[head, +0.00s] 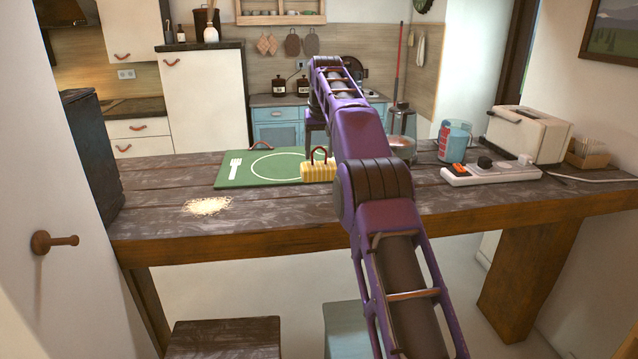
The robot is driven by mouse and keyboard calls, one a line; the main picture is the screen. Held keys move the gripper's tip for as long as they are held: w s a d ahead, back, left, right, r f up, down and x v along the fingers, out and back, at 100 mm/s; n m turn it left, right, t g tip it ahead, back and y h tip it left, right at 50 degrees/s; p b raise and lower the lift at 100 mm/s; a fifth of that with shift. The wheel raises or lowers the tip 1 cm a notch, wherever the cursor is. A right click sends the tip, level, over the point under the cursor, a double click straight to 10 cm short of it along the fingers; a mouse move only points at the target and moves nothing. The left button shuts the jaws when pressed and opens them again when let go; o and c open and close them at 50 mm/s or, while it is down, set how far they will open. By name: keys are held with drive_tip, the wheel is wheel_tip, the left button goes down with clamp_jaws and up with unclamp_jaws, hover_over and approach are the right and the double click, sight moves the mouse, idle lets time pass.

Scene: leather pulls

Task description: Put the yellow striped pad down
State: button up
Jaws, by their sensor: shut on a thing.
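The yellow striped pad (317,173) is a small yellow block with pale stripes and a brown leather loop on top. It is at the right edge of the green mat, over the wooden table; I cannot tell whether it touches the surface. My gripper (319,148) points down right above the pad and is shut on it at the loop. The fingertips are small and hard to make out, and my purple arm covers the area just to the right of the pad.
The green mat (211,181) has a white fork and circle. Pale crumbs (208,206) lie front left on the table (160,222). To the right are a glass jar (402,122), measuring jug (455,140), power strip (500,173) and toaster (527,133). Bare wood shows at the front.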

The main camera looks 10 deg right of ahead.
sight(319, 179)
drive_tip(key=shift+f, duration=4.2)
drive_tip(key=shift+f, duration=0.15)
drive_tip(key=o, duration=1.2)
drive_tip(key=v, duration=1.2)
